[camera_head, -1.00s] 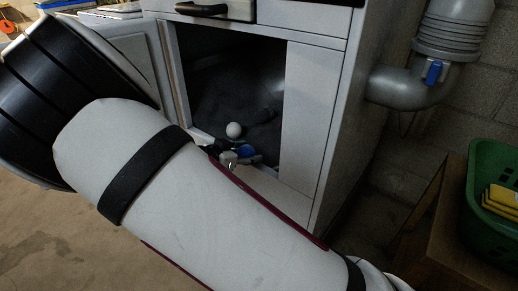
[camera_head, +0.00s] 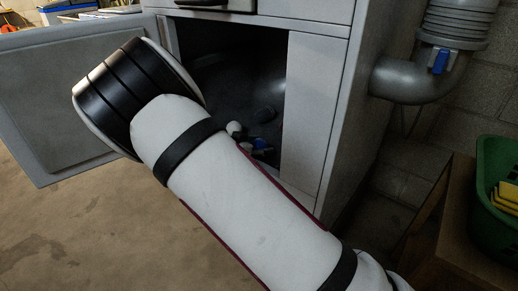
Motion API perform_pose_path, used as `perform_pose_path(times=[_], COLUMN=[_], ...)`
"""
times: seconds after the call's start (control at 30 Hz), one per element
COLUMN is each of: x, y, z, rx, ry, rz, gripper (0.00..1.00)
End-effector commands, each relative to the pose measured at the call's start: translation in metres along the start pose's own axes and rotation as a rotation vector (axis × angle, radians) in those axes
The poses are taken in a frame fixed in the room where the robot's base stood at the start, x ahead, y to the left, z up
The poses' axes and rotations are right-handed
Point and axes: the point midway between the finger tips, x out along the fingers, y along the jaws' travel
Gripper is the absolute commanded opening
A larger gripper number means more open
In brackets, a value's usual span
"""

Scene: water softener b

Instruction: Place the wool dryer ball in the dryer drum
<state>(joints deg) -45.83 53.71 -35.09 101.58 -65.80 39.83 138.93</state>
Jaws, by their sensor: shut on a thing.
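The wool dryer ball (camera_head: 234,128) is a small white ball. It shows just above my forearm, in the lower left of the dark dryer opening. The dryer drum (camera_head: 232,80) is the dark, rounded cavity inside the white dryer. My gripper (camera_head: 244,138) is at the opening, right by the ball. It is shut on the ball, but the finger contact is small and partly hidden behind my arm. Blue and dark parts of the gripper show just right of the ball. Whether the ball touches the drum floor cannot be told.
The grey dryer door (camera_head: 70,95) stands open to the left. The white front panel (camera_head: 305,110) borders the opening on the right. A grey pipe (camera_head: 410,82) with a blue valve, a wooden stand (camera_head: 432,235) and a green basket (camera_head: 490,205) are further right.

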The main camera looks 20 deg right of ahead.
Motion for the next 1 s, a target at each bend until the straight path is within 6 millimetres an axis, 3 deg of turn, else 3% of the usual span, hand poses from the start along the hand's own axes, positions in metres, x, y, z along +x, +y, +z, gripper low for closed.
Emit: perform_pose_path(times=[0.3, 0.33, 0.4, 0.87, 1.0], x=[0.001, 0.001, 0.001, -0.001, -0.026], y=[0.0, 0.0, 0.0, 0.0, -0.002], z=[0.002, 0.002, 0.001, -0.002, -0.002], rx=[0.001, 0.0, 0.0, 0.0, -0.001], ry=[0.001, 0.0, 0.0, 0.0, -0.001], rz=[0.0, 0.0, 0.0, 0.0, -0.005], gripper=[0.23, 0.53, 0.69, 0.69, 0.69])
